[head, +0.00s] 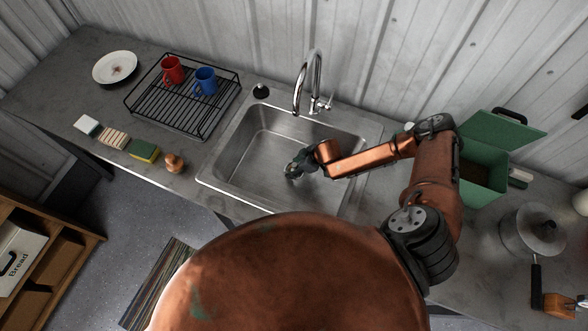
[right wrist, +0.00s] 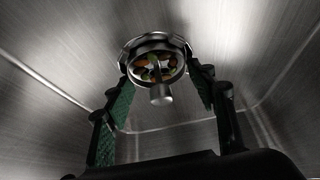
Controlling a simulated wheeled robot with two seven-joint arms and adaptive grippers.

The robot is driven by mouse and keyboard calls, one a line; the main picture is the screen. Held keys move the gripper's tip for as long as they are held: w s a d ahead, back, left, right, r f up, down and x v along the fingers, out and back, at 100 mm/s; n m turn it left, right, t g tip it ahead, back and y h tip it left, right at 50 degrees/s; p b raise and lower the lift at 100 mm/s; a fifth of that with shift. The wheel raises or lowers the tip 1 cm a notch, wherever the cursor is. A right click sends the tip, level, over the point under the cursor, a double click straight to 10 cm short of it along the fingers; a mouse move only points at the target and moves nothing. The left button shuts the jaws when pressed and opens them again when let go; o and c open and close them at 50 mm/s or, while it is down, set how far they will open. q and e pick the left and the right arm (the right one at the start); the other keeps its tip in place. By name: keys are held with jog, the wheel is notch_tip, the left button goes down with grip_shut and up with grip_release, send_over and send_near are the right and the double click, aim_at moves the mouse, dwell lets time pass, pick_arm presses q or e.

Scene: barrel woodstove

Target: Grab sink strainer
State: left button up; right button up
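The sink strainer (right wrist: 153,62) shows in the right wrist view as a round metal basket with a knob toward the camera and green and brown food scraps in it. It sits at the drain on the sink floor. My right gripper (right wrist: 163,88) is open, with its two green-padded fingers apart on either side of the strainer's near part and knob. I cannot tell whether they touch it. My left gripper is not in view.
The metal sink (head: 245,160) has walls around the gripper. A faucet (head: 312,85) stands behind it. A dish rack (head: 150,98) with a red and a blue mug is at left. An open green box (head: 483,168) and a pot (head: 530,232) are at right.

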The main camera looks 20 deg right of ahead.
jog(key=c, duration=0.6)
jog(key=shift+r, duration=0.15)
jog(key=shift+c, duration=0.4)
